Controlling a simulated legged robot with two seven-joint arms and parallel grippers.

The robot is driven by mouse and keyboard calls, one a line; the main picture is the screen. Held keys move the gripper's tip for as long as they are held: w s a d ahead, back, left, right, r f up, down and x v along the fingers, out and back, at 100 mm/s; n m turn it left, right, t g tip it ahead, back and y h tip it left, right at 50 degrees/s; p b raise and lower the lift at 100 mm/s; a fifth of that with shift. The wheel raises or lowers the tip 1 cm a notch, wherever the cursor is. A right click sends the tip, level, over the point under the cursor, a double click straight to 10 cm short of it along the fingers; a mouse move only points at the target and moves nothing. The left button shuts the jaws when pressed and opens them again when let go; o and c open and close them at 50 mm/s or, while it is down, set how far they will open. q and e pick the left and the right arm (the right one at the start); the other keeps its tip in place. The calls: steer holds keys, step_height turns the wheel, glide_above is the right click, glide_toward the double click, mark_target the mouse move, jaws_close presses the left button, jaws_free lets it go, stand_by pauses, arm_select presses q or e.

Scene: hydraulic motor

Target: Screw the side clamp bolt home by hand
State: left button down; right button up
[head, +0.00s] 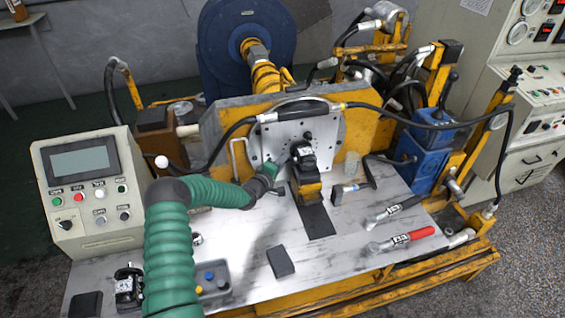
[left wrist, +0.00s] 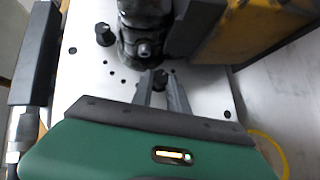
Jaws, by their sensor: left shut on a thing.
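The hydraulic motor (head: 304,155) is black with a white label and sits against the upright grey plate (head: 325,128), above a yellow block (head: 309,184). In the left wrist view the motor (left wrist: 144,42) is at the top centre. My left gripper (head: 284,161) reaches in from the left beside the motor. In the left wrist view its fingers (left wrist: 161,84) are closed around the side clamp bolt (left wrist: 160,77), a small black head against the plate just below the motor. The bolt's seating depth cannot be told. Another black bolt (left wrist: 104,35) is on the plate to the left. My right gripper is not in view.
A control box (head: 88,190) stands at the left. A black block (head: 280,261) lies at the front. The bench between has some bare room.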

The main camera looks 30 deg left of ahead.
arm_select(q)
steer(key=g+p, duration=0.1)
steer(key=m+g+p, duration=0.2)
steer(key=shift+w+d+r+y, duration=0.1)
steer(key=shift+r+y, duration=0.15)
steer(key=shift+y, duration=0.15)
steer(key=c, duration=1.3)
jaws_free()
steer(key=shift+f, duration=0.1)
